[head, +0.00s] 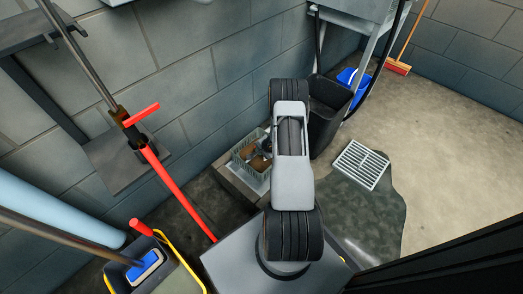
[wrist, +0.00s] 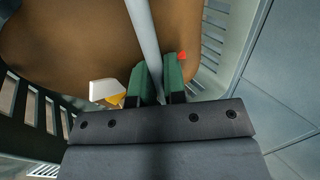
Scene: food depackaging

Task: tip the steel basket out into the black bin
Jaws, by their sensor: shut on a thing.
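The steel basket (head: 241,168) shows in the head view as a pale grey-green slotted basket, partly hidden behind my arm. It looks upright on a low ledge and holds brown food pieces (head: 257,163). In the wrist view its slotted wall (wrist: 228,38) stands around a large brown piece (wrist: 75,45), with a white and yellow bit beside it. My gripper (wrist: 156,82) has green fingertips shut on a light grey bar, seemingly the basket's handle (wrist: 143,32). My gripper is hidden in the head view. The black bin (head: 325,122) stands right of the basket, against the wall.
A red-handled pole (head: 175,190) leans at the left. A mop bucket with yellow trim (head: 180,265) is at the lower left. A floor grate (head: 360,165) lies beside a wet patch. A sink stands behind the bin. Floor at the right is clear.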

